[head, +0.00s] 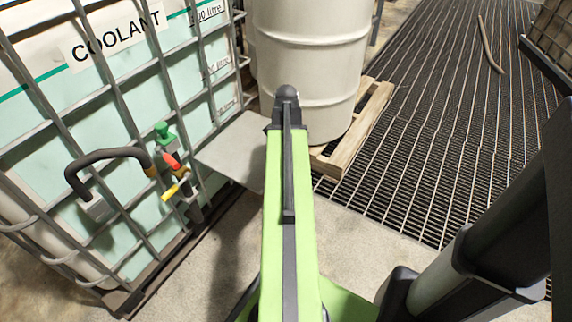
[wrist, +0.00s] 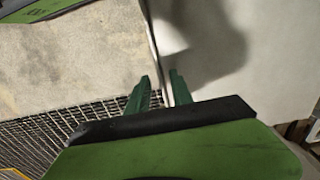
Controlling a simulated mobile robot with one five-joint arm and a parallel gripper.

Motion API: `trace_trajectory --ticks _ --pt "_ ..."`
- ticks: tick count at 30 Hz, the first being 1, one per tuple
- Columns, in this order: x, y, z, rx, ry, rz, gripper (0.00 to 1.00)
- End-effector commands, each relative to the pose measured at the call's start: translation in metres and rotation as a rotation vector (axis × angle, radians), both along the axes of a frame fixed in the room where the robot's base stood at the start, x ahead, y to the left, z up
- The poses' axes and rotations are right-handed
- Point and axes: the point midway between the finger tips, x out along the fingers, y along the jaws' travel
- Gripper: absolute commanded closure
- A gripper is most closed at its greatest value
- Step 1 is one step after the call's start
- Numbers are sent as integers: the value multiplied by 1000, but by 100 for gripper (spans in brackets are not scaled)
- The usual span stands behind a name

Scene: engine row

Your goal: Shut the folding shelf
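The folding shelf (head: 232,150) is a flat grey plate sticking out from the side of the caged coolant tank, roughly level, in the head view. My arm hides its right part. In the wrist view the shelf (wrist: 255,65) fills the right side, with a shadow on it and its thin edge running down towards my gripper. My gripper (wrist: 159,82) has two green fingers spread apart with nothing held between them. The shelf's edge passes between the fingers in the picture; I cannot tell whether they touch it. The gripper is hidden in the head view.
The coolant tank (head: 105,95) has a metal cage, with a black hose (head: 103,157) and coloured valves (head: 172,163) on its front. A white drum (head: 312,65) stands on a wooden pallet (head: 360,128) behind the shelf. Floor grating (head: 420,150) lies open to the right.

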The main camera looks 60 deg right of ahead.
Motion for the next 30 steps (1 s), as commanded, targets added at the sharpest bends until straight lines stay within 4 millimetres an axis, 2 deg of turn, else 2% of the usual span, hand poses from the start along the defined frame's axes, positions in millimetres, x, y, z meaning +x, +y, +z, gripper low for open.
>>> trace_trajectory --ticks 1,9,15,30 --pt "0 0 -7 0 0 0 73" --pt "0 0 -5 0 0 1 74" --pt "1 0 -5 0 0 1 100" --pt "1 1 -5 0 1 2 100"
